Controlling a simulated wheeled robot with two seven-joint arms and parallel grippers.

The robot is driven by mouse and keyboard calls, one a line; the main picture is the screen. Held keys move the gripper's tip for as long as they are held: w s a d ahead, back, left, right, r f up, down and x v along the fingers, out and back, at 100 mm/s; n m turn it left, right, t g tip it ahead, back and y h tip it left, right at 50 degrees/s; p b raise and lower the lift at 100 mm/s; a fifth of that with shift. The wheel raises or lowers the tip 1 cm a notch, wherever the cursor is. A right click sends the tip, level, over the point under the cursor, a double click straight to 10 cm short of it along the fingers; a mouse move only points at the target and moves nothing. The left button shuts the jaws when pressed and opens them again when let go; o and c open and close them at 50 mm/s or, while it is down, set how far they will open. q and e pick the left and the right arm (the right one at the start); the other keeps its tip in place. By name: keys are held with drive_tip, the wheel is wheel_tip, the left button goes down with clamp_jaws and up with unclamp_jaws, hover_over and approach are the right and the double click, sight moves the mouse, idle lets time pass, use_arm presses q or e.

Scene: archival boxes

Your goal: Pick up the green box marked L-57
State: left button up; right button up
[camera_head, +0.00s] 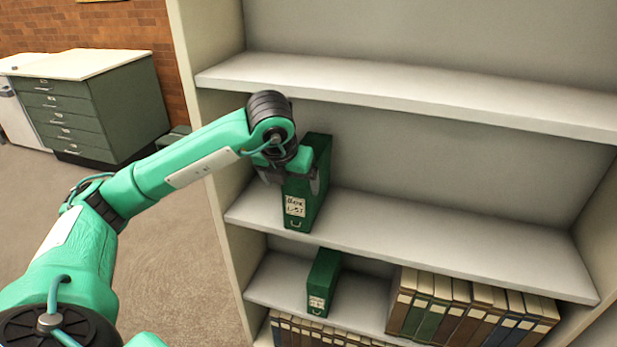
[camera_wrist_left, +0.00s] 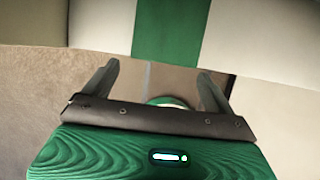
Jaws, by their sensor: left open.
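The green box marked L-57 (camera_head: 299,221) stands upright on the middle shelf, near its left end. Its white label and the ring pull below it face outward. My left gripper (camera_head: 291,181) is open at the upper front of this box, one finger toward each side, and hides part of it. In the left wrist view the box (camera_wrist_left: 171,32) is a green band ahead, lined up between the spread fingers of the gripper (camera_wrist_left: 155,82). I cannot tell whether the fingers touch it. My right gripper is not in view.
The middle shelf (camera_head: 430,248) is bare to the right of the box. Another green box (camera_head: 323,275) stands on the shelf below, beside a row of bound volumes (camera_head: 470,308). The upper shelf (camera_head: 400,88) is empty. A drawer cabinet (camera_head: 130,105) stands at the left.

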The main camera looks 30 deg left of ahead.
sight(301, 208)
use_arm(q)
drive_tip(key=shift+w+a, duration=0.1)
drive_tip(key=shift+w, duration=0.45)
drive_tip(key=w, duration=0.1)
drive_tip(key=w+p, duration=0.1)
drive_tip(key=w, duration=0.1)
drive_tip(key=shift+a+r, duration=0.2)
drive_tip(key=shift+a, duration=0.15)
drive_tip(key=x, duration=0.3)
drive_tip(key=shift+f, duration=0.2)
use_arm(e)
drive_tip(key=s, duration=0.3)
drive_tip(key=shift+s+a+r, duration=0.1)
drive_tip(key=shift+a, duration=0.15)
